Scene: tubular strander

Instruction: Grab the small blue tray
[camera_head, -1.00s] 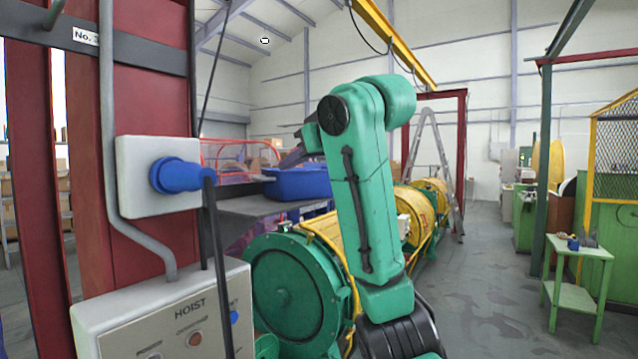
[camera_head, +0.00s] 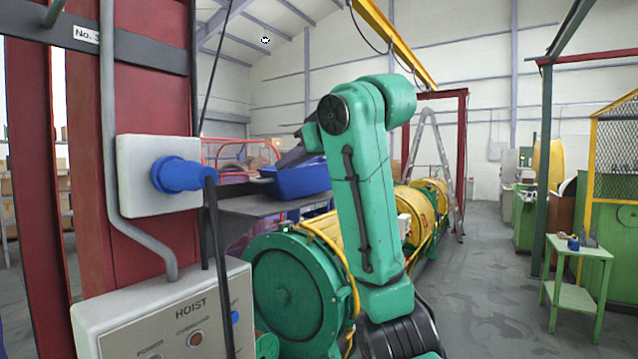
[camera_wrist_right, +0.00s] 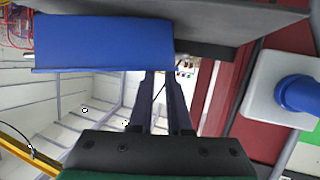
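In the right wrist view, the blue tray (camera_wrist_right: 105,42) crosses the upper left, skewed to the shelf edge. My right fingers (camera_wrist_right: 163,82) are close together and meet the tray's edge; their tips are hidden. They appear closed on its rim. My left gripper is not in view.
The grey shelf (camera_head: 245,206) lies under and left of the tray. A hoist control box (camera_head: 165,315) and a socket box with a blue plug (camera_head: 182,175) are close on the left. A large green drum (camera_head: 290,295) stands below the shelf. Open floor lies at right.

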